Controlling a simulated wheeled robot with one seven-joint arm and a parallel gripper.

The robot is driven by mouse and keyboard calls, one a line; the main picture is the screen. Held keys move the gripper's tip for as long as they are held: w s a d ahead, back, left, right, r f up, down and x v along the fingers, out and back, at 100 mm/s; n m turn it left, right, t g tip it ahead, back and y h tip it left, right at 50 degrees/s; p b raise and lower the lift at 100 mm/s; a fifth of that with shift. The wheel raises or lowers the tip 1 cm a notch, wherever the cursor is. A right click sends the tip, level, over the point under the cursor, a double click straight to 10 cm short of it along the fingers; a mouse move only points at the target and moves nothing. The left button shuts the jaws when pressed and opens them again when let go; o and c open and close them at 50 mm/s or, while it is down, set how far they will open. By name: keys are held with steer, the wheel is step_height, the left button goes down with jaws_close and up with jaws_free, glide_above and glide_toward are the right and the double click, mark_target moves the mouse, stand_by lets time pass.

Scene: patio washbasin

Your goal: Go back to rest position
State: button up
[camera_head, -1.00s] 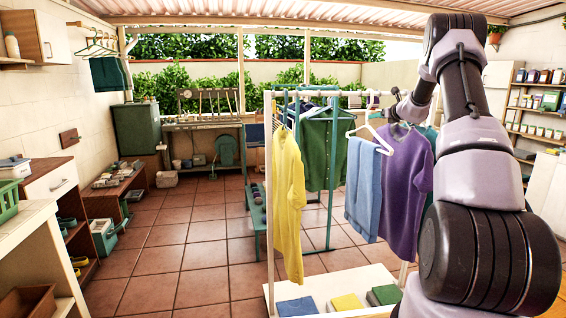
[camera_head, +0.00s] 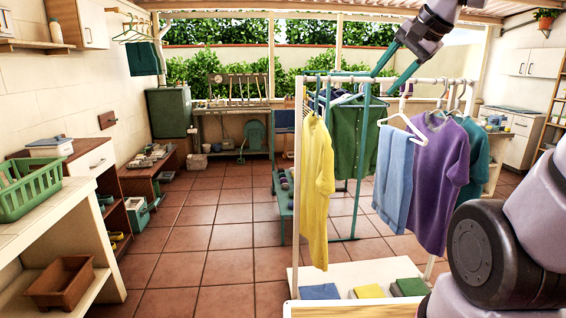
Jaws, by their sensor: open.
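My gripper (camera_head: 381,84) is high at the upper right, at the end of my arm. Its two long teal fingers point down and left, spread apart, with nothing seen between them. On the rack hang a yellow sweater (camera_head: 317,185), blue trousers (camera_head: 393,180) on a white hanger, a purple sweater (camera_head: 439,185) and a teal garment (camera_head: 475,160).
A green garment (camera_head: 357,145) hangs on a teal rack behind. Folded cloths, blue (camera_head: 319,292), yellow (camera_head: 368,291) and green (camera_head: 411,287), lie on the white rack's base. A counter with a green basket (camera_head: 28,190) stands at left. Tiled floor between is clear.

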steer(key=s+d+f+n+h, duration=0.1)
steer(key=s+f+n, duration=0.3)
steer(key=s, duration=0.7)
steer(key=shift+d+f+n+h, duration=0.35)
steer(key=shift+n+h, duration=0.05)
steer(key=shift+h, duration=0.1)
